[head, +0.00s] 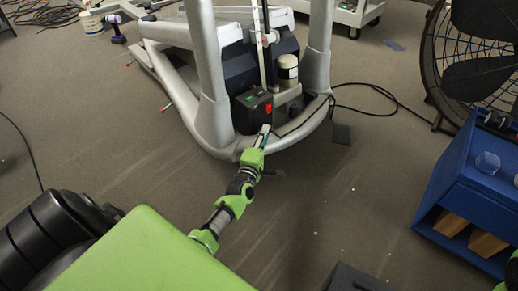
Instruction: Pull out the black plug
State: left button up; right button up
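The grey elliptical machine (205,75) stands at the top centre, with dark parts inside its base. A black box with a red switch (252,111) sits at the front of that base. My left gripper (264,132) reaches up to the base's front rim, just below this box. A black cord (300,124) runs from near the fingertips across the base. The black plug cannot be made out clearly; the fingertip area is small and partly hidden by the gripper. Whether the fingers are open or closed on anything cannot be told. My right gripper is not in view.
The cord continues over the floor (375,112) to the right. A small dark flat piece (342,134) lies right of the base. A large black fan (470,50) and a blue shelf box (465,185) stand at the right. The carpet between is mostly clear.

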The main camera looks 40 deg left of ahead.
pick_arm(q)
jog(key=v, duration=0.8)
